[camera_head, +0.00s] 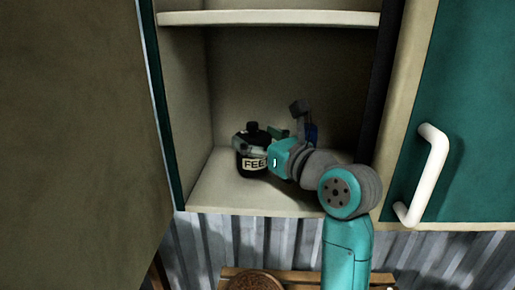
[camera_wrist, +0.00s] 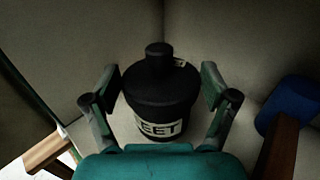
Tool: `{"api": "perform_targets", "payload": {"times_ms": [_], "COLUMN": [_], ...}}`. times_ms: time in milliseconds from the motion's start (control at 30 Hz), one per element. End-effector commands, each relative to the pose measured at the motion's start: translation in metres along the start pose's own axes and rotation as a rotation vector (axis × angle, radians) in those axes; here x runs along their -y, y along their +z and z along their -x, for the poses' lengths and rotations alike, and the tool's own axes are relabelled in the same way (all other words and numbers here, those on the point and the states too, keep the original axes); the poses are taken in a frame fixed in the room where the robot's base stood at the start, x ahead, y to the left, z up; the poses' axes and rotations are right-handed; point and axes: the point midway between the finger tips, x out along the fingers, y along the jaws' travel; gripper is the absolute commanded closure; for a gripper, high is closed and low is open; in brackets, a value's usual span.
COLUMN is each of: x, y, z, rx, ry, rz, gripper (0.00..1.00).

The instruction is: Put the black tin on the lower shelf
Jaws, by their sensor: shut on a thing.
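The black tin (camera_head: 251,161) is a round black container with a knob on its lid and a pale label with dark letters. It is upright inside the cabinet at the left of the lower shelf (camera_head: 215,192), close to the back left corner. It also shows in the wrist view (camera_wrist: 160,88). My gripper (camera_head: 257,142) is shut on it, with one finger on each side, as the wrist view (camera_wrist: 161,103) shows. I cannot tell whether the tin's base touches the shelf, as its lower part is partly hidden.
A blue object (camera_head: 312,134) with a brown part stands right of the tin and shows in the wrist view (camera_wrist: 289,103). The upper shelf (camera_head: 270,18) is above. A teal door with a white handle (camera_head: 428,175) is at right. A wooden bench (camera_head: 315,276) is below.

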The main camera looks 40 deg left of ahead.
Motion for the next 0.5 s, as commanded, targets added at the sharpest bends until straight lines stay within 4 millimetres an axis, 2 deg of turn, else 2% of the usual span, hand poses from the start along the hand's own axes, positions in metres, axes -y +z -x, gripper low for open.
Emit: {"api": "perform_targets", "payload": {"times_ms": [100, 167, 500], "x": [0.000, 0.000, 0.000], "y": [-0.018, -0.023, -0.026], "z": [0.000, 0.000, 0.000], "rx": [-0.002, -0.001, 0.000], "ry": [0.000, 0.000, 0.001], "rz": [-0.002, -0.001, -0.001], "gripper": [0.70, 0.70, 0.70]}}
